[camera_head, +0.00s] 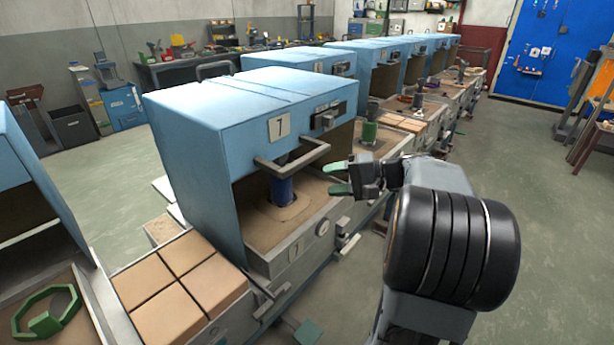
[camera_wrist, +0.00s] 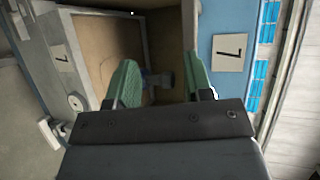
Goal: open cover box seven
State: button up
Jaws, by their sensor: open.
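The handle is not clear there.
More blue cover boxes (camera_head: 375,52) stand in a row behind. Tan blocks (camera_head: 180,278) lie in front left, next to a tray with a green ring (camera_head: 45,312). A knob (camera_head: 323,228) and side levers project from the base. Open floor (camera_head: 535,170) lies to the right.

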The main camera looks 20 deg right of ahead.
aim_at(310, 161)
jog(key=d+r+t+y+b, duration=0.1)
jog(key=d+t, duration=0.2)
jog(key=d, duration=0.3)
jog(key=shift+m+t, duration=0.3)
jog(key=x, duration=1.3)
jog(key=shift+w+d+r, duration=0.15)
jog(key=shift+w+d, duration=0.05)
jog(key=shift+w, duration=0.05)
grip_shut()
